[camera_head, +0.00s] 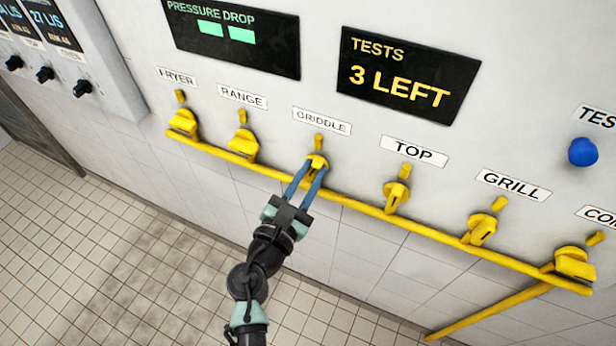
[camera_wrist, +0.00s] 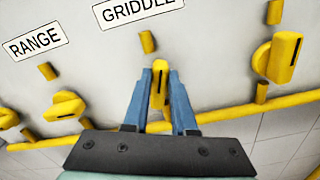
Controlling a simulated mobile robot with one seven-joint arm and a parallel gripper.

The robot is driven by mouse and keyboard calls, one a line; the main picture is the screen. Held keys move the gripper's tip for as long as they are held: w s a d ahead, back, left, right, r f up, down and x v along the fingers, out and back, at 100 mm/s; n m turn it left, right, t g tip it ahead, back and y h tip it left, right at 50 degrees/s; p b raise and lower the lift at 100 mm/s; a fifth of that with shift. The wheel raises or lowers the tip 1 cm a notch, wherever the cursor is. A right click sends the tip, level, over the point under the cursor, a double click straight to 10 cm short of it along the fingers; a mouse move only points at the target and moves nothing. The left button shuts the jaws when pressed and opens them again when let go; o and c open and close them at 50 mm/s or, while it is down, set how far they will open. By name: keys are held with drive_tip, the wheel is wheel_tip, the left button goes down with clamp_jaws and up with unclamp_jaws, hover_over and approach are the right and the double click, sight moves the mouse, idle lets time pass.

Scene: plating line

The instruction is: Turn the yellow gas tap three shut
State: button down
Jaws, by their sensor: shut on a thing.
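The third yellow tap from the left, under the GRIDDLE label, has its handle (camera_head: 317,167) on the yellow pipe (camera_head: 365,207). In the wrist view this handle (camera_wrist: 159,84) stands upright, with a dark line down its face. My gripper (camera_head: 307,172) has its two blue fingers shut on the handle, one on each side. The fingers (camera_wrist: 159,88) also show in the wrist view. They hide part of the handle's sides and base.
Neighbouring taps are RANGE (camera_head: 243,144) on the left, turned sideways, and TOP (camera_head: 397,194) on the right, upright. FRYER (camera_head: 184,123) and GRILL (camera_head: 481,229) stand farther out. A screen (camera_head: 408,75) reads "TESTS 3 LEFT". A blue button (camera_head: 582,152) is at right. Tiled floor lies below.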

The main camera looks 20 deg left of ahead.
drive_tip(key=shift+d+f+m+b, duration=0.25)
drive_tip(key=shift+f+m+b, duration=0.15)
drive_tip(key=shift+m+b, duration=1.75)
drive_tip(key=shift+d+f+m+b, duration=0.35)
drive_tip(key=shift+m+b, duration=1.45)
drive_tip(key=shift+m, duration=0.7)
drive_tip(key=shift+d+f+m+b, duration=0.2)
drive_tip(key=shift+f+m+b, duration=0.25)
drive_tip(key=shift+m+b, duration=1.7)
drive_tip(key=shift+m, duration=0.4)
drive_tip(key=c, duration=0.7)
unclamp_jaws()
drive_tip(key=shift+s, duration=0.15)
drive_tip(key=shift+s+a+b, duration=0.2)
drive_tip(key=shift+s+b, duration=1.4)
drive_tip(key=shift+s, duration=4.8)
